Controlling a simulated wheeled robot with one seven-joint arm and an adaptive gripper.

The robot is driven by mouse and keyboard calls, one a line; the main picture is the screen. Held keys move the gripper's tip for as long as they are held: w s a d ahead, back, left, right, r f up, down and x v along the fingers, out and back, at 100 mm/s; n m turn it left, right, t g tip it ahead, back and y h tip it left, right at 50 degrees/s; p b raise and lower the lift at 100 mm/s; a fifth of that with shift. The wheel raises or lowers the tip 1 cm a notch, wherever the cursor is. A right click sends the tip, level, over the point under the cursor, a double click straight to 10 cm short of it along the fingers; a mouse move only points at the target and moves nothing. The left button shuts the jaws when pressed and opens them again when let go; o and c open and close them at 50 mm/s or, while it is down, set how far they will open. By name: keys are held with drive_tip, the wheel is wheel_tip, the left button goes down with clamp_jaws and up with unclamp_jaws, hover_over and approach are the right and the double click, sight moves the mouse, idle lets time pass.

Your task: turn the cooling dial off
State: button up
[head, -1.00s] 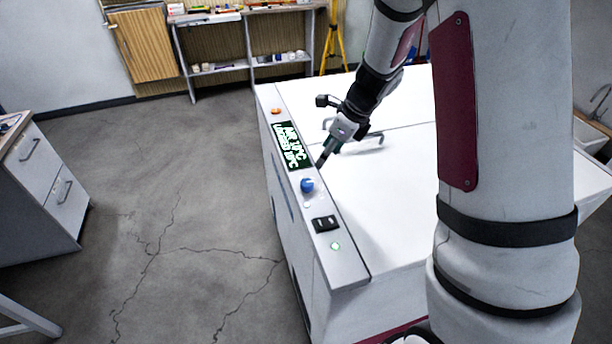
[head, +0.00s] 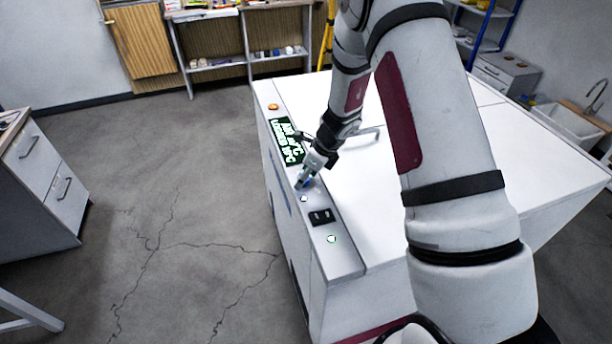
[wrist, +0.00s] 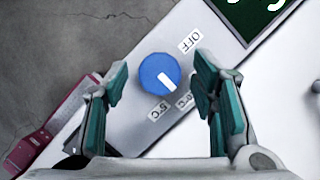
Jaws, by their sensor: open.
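The blue cooling dial (wrist: 158,72) sits on the white control panel, with a white pointer mark aimed to the lower right. An OFF label (wrist: 190,40) is at its upper right. A 5°C label (wrist: 158,110) is below it, and another temperature label (wrist: 185,101) near the right finger is partly hidden. My gripper (wrist: 160,68) is open, its teal-padded fingers on either side of the dial, with gaps showing. In the head view my gripper (head: 306,178) is over the dial and mostly hides it.
The dial is on the edge strip of a large white chest (head: 370,215). A black switch (head: 321,217) and a lit green button (head: 331,239) are nearer. A handle (head: 368,133) is on the lid.

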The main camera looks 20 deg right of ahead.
drive_tip(key=shift+f, duration=0.1)
drive_tip(key=shift+c, duration=0.4)
drive_tip(key=c, duration=1.1)
drive_tip(key=shift+o, duration=0.2)
drive_tip(key=shift+w+n, duration=0.1)
drive_tip(key=shift+n, duration=0.2)
drive_tip(key=n+g+b, duration=0.1)
drive_tip(key=n+b, duration=0.1)
drive_tip(key=shift+w+f+n+y, duration=0.1)
drive_tip(key=shift+w+n+y, duration=0.05)
drive_tip(key=shift+n+y, duration=0.2)
drive_tip(key=n+g+b, duration=0.1)
drive_tip(key=n+b, duration=0.1)
drive_tip(key=n+g+b, duration=0.1)
drive_tip(key=n+b, duration=0.1)
drive_tip(key=n, duration=0.1)
drive_tip(key=shift+w+d+y, duration=0.1)
drive_tip(key=shift+y, duration=0.15)
drive_tip(key=n+g+b, duration=0.1)
drive_tip(key=n, duration=0.1)
drive_tip(key=n+b, duration=0.1)
drive_tip(key=n, duration=0.2)
drive_tip(key=shift+w+g, duration=0.1)
drive_tip(key=shift+g, duration=0.3)
drive_tip(key=n+b, duration=0.1)
drive_tip(key=n, duration=0.1)
drive_tip(key=n+g+h+b, duration=0.1)
drive_tip(key=n, duration=0.1)
drive_tip(key=shift+n+g+b, duration=0.25)
drive_tip(key=shift+g+b, duration=0.05)
